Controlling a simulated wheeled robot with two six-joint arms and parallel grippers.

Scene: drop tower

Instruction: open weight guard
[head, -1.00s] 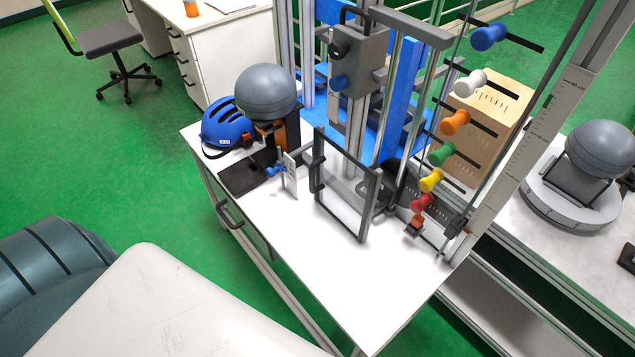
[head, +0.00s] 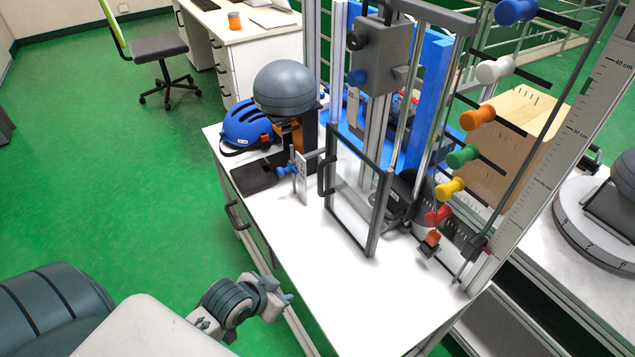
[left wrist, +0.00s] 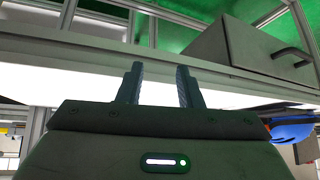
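The weight guard (head: 352,205) is a clear panel in a dark frame, upright at the front of the drop tower on the white table. A dark handle (head: 323,175) is on its left edge. The panel appears to stand across the tower's front; I cannot tell whether it is latched. My left gripper (head: 281,298) is low in the head view, beside the table's near left edge, well apart from the guard. In the left wrist view its two fingers (left wrist: 160,88) are apart with nothing between them. My right gripper is not in view.
A blue helmet (head: 247,126) and a grey headform (head: 285,90) stand at the table's back left. A small bracket with a blue knob (head: 286,171) is left of the handle. Coloured knobs (head: 463,156) line the tower's right side. The table front (head: 365,300) is clear.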

